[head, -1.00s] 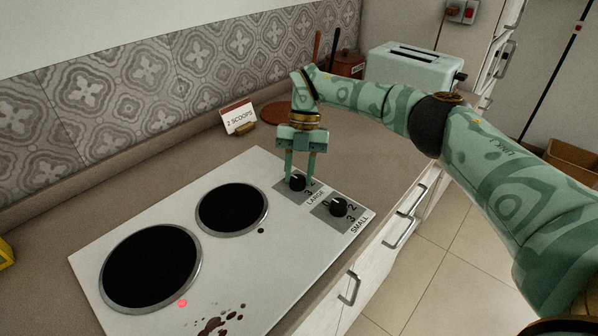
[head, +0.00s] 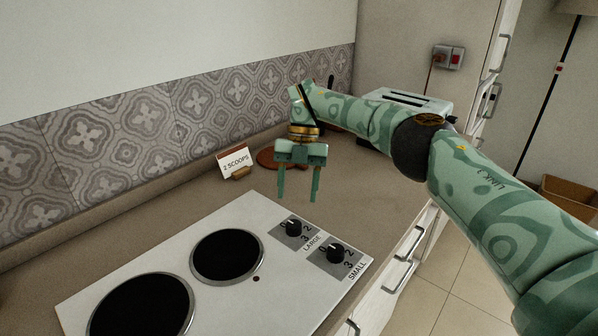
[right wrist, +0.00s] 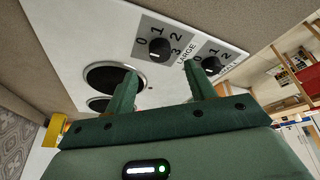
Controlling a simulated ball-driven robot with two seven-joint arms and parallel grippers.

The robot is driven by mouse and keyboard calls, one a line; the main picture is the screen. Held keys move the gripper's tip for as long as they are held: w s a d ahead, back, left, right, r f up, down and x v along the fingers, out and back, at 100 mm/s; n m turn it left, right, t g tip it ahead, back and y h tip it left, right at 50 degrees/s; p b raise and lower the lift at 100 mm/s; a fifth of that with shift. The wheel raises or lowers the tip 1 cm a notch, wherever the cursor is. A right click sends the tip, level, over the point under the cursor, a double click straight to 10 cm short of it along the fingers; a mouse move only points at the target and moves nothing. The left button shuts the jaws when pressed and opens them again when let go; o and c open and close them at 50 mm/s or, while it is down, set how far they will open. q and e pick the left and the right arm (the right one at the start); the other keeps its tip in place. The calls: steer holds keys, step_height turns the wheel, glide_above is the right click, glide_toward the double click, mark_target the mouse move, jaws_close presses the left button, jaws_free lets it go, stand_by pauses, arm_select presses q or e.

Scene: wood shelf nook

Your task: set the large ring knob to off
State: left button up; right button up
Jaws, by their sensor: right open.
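The LARGE knob (head: 293,228) is a small black dial on a grey plate marked with numbers, at the far end of the white hob. It also shows in the right wrist view (right wrist: 160,48), with 0, 1, 2 and 3 around it. I cannot tell for sure which number its pointer faces. My right gripper (head: 298,198) is open and empty, above and behind the knob in the head view, not touching it. The large ring (head: 140,312) is partly cut off by the frame's bottom edge, and its indicator light is out of view. My left gripper is not in view.
The SMALL knob (head: 335,252) sits close beside the LARGE one. The smaller black ring (head: 228,256) lies to its left. A "2 SCOOPS" card (head: 234,163) stands behind the hob (head: 262,212). A toaster (head: 415,101) stands farther back, partly behind my arm.

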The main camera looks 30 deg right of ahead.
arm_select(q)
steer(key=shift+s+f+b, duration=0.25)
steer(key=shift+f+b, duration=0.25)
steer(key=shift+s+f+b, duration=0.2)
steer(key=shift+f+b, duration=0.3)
arm_select(e)
steer(key=shift+v, duration=2.6)
steer(key=shift+f, duration=0.1)
